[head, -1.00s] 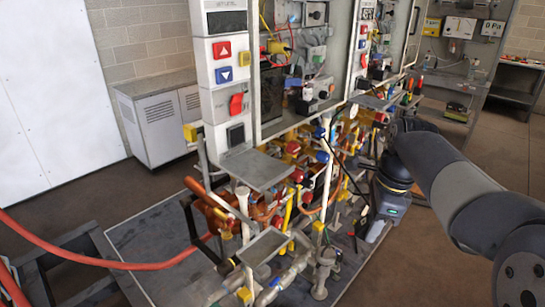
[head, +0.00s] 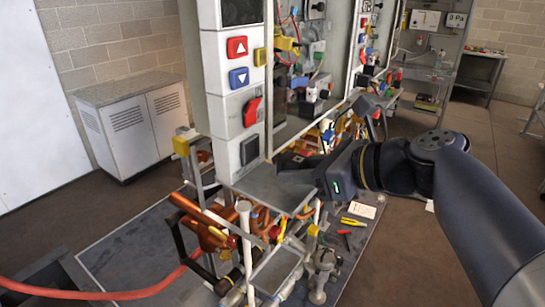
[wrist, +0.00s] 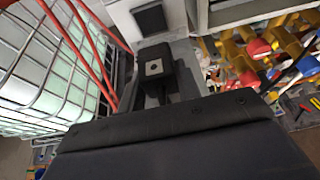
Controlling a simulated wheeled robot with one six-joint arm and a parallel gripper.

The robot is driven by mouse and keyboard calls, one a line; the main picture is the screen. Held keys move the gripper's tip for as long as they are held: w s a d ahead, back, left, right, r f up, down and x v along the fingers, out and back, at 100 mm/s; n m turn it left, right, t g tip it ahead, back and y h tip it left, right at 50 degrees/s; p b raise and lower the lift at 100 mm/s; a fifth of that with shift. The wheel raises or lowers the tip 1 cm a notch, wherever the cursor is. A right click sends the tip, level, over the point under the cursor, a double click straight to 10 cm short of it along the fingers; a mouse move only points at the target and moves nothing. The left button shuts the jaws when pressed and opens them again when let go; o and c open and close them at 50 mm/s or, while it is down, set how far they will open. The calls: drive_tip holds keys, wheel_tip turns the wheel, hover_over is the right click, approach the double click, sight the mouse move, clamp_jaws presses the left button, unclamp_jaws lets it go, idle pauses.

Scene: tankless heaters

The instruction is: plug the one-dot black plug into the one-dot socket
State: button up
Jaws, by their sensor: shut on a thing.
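The black plug (wrist: 153,66) is in the wrist view, with a pale label bearing one dark dot on its face. My gripper (head: 297,171) is shut on it, over the small grey shelf (head: 250,186) in the head view. In that view I cannot tell the plug from the dark fingers. A square black socket (head: 249,150) is on the lower white panel, just left of my gripper. A black square on the white panel, apparently this socket (wrist: 150,18), shows beyond the plug in the wrist view, with a gap between. I cannot make out dots on it.
Red (head: 252,111) and blue (head: 239,77) buttons are on the panel above. Copper pipes (head: 205,225) and valves crowd below the shelf. Yellow-handled pliers (head: 355,222) lie on the base plate. Open floor lies at the right.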

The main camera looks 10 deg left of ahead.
sight(281, 156)
drive_tip(key=shift+w+a, duration=0.1)
drive_tip(key=shift+a, duration=0.05)
idle(0.3)
drive_tip(key=shift+w+a, duration=0.35)
drive_tip(key=shift+a, duration=0.5)
drive_tip(key=shift+w+a, duration=0.35)
drive_tip(key=shift+a, duration=0.5)
drive_tip(key=shift+w+a, duration=0.35)
drive_tip(key=shift+a, duration=0.5)
drive_tip(key=shift+r+p, duration=0.2)
drive_tip(key=shift+p, duration=0.55)
drive_tip(key=shift+w+a, duration=0.2)
drive_tip(key=shift+a, duration=0.3)
idle(0.6)
drive_tip(key=o, duration=1)
drive_tip(key=shift+d, duration=0.1)
drive_tip(key=v, duration=1)
drive_tip(key=shift+s+d+b, duration=0.2)
drive_tip(key=shift+d+b, duration=0.05)
drive_tip(key=shift+b, duration=0.15)
